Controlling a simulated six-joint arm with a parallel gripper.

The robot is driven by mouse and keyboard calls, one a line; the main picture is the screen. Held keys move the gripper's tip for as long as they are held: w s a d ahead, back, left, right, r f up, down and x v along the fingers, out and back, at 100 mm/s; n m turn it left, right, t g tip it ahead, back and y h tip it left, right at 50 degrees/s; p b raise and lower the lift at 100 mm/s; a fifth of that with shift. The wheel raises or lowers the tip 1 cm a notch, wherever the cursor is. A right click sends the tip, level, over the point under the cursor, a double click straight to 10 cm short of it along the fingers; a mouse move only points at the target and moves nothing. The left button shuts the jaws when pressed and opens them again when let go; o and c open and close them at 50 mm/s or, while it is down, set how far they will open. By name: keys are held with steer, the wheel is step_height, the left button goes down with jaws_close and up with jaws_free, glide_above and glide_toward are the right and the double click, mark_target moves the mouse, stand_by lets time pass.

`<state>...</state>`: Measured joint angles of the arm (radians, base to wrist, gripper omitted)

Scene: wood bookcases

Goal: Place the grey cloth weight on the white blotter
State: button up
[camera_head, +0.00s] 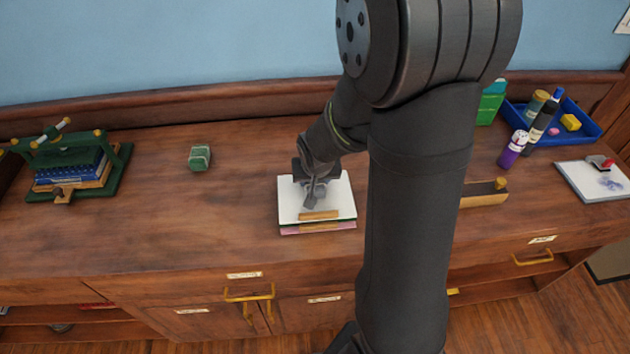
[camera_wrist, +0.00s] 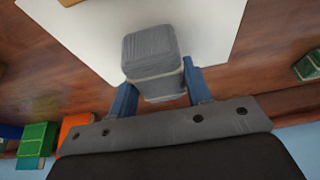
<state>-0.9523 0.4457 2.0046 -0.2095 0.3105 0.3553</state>
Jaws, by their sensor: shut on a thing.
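The grey cloth weight (camera_wrist: 152,55) is a block with a pale band, held between the two blue fingers of my gripper (camera_wrist: 159,75) in the wrist view. In the head view my gripper (camera_head: 316,190) is over the white-topped flat stack (camera_head: 341,190) at the middle of the counter, which may be the white blotter. The white surface (camera_wrist: 85,25) also shows beneath the weight in the wrist view. Whether the weight touches it I cannot tell. In the head view the gripper and arm mostly hide the weight.
A small wooden bar (camera_head: 319,215) lies on the stack's front part. A green block (camera_head: 199,157) stands to the left, beyond clear counter. A green press (camera_head: 75,165) is farther left. At right are a wooden box (camera_head: 484,195), blue tray (camera_head: 575,140) and smudged white pad (camera_head: 588,187).

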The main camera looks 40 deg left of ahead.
steer(key=shift+f, duration=0.5)
steer(key=shift+f, duration=0.15)
steer(key=o, duration=1.4)
steer(key=shift+c, duration=0.2)
steer(key=v, duration=1.2)
steer(key=x, duration=1.2)
